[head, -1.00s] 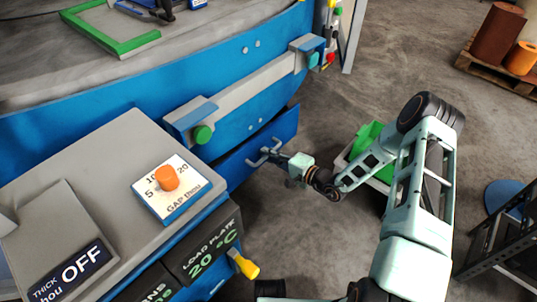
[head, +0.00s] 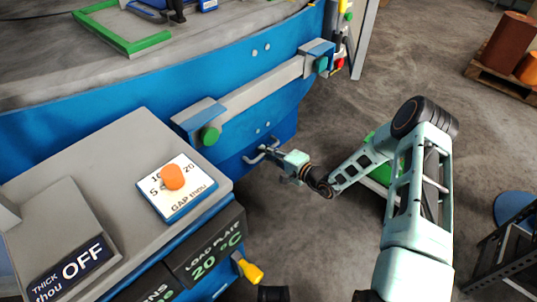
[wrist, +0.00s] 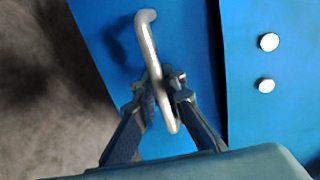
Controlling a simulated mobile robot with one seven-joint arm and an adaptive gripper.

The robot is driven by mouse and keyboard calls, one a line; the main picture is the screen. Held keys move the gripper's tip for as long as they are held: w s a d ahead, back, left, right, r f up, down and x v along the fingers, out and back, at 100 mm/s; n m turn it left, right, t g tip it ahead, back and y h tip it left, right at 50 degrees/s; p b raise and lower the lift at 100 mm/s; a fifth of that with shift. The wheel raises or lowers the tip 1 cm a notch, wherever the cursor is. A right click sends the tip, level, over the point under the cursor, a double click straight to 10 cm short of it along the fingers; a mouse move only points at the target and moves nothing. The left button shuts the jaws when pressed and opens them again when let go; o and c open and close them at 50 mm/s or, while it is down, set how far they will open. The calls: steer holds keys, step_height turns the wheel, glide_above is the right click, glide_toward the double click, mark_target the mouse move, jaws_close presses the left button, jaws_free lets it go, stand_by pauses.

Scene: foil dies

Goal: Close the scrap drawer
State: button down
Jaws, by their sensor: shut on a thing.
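The scrap drawer (head: 233,172) has a blue front low on the blue machine, under the grey rail. In the wrist view its front (wrist: 188,40) fills the middle, with a dark seam between it and the blue panel at right. A bent silver handle (wrist: 146,43) stands out from the front; it also shows in the head view (head: 253,159). My gripper (wrist: 163,92) is shut on the handle, one finger on each side. In the head view my gripper (head: 270,151) hides part of the handle. The drawer's inside is not visible.
A control box with an orange knob (head: 172,176) stands at left, with a yellow-tipped lever (head: 250,270) below its corner. A green-filled bin (head: 381,174) is partly behind my arm. A dark rack (head: 510,250) stands at right. Grey floor lies open between.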

steer(key=c, duration=2)
jaws_free()
steer(key=shift+w+a, duration=0.15)
steer(key=shift+c, duration=0.2)
steer(key=v, duration=1.2)
steer(key=shift+f, duration=0.1)
